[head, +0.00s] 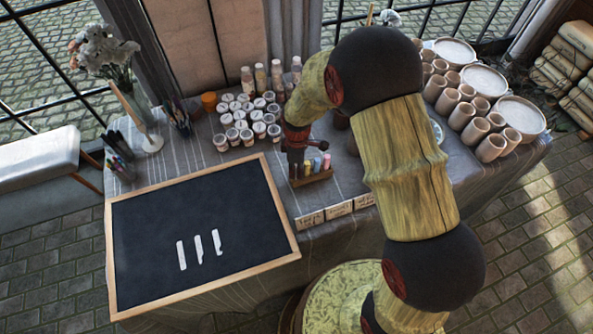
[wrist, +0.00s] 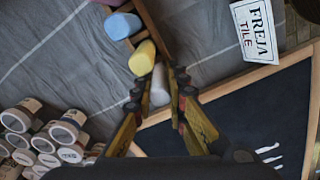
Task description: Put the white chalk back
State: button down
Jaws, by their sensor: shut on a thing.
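The white chalk (wrist: 160,86) is between the fingertips of my gripper (wrist: 160,90) in the wrist view, and the fingers are shut on it. It is beside the yellow chalk (wrist: 142,58) at the end of the row in the small wooden chalk holder (wrist: 148,22). I cannot tell whether the white chalk touches the holder. In the head view my gripper (head: 296,158) hangs at the left end of the holder (head: 318,178), which carries colored chalks (head: 317,164). The white chalk is not clearly visible there.
A wood-framed blackboard (head: 150,215) with three white strokes lies left of the holder. Several paint jars (head: 240,125) stand behind it. Name cards (head: 338,209) line the front edge. Cups (head: 463,115) and plates (head: 520,115) fill the right side.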

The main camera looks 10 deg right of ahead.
jog(key=c, duration=1.8)
grip_release()
jog(key=shift+f, duration=0.15)
